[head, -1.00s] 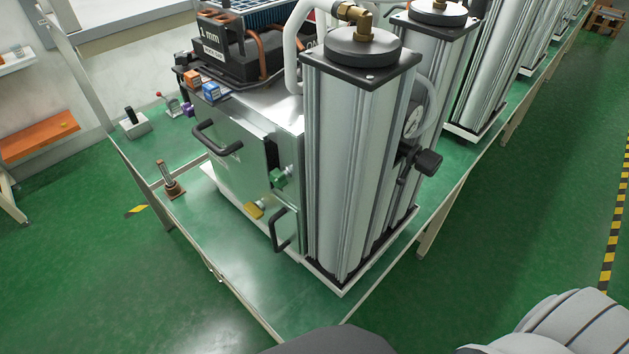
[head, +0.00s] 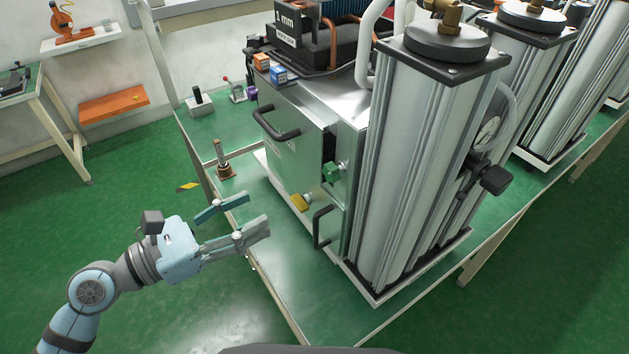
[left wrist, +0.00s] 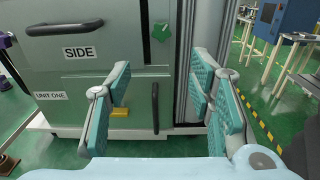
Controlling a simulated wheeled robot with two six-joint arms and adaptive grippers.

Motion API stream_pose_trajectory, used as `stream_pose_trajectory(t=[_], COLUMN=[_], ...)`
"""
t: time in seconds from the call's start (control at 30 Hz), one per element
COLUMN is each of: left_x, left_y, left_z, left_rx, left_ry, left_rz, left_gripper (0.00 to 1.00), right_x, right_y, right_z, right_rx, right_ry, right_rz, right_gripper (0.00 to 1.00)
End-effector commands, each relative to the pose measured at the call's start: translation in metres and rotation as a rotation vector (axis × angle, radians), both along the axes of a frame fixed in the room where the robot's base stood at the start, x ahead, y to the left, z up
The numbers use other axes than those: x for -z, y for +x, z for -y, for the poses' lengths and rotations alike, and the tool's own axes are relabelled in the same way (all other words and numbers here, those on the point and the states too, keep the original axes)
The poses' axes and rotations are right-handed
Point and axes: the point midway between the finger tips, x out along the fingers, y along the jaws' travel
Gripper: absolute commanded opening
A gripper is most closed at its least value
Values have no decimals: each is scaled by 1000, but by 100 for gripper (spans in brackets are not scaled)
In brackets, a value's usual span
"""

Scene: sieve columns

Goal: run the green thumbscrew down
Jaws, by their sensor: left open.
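The green thumbscrew (head: 333,172) is on the side of the metal cabinet (head: 290,150), near its right edge by the tall column. It also shows in the left wrist view (left wrist: 161,33), above and between my fingers. My left gripper (head: 246,218) is open and empty, in front of the cabinet and to the left of and below the thumbscrew, apart from it. In the left wrist view its teal fingers (left wrist: 164,105) are spread wide. My right gripper is not in view.
Tall silver columns (head: 415,170) stand right of the cabinet. A yellow part (head: 300,202) and a black handle (head: 322,227) sit below the thumbscrew. The bench's front surface (head: 290,270) is clear.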

Motion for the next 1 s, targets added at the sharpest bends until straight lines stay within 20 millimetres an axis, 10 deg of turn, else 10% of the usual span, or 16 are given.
stream_pose_trajectory(t=[0.6,1.0], left_x=[-5,-4], left_y=[74,82], left_z=[108,119], left_rx=[11,10], left_ry=[-22,-17], left_rz=[-11,-10], left_gripper=[48,48], right_x=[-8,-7], right_y=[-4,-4], right_z=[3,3], right_rx=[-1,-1], right_ry=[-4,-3], right_rz=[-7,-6], right_gripper=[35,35])
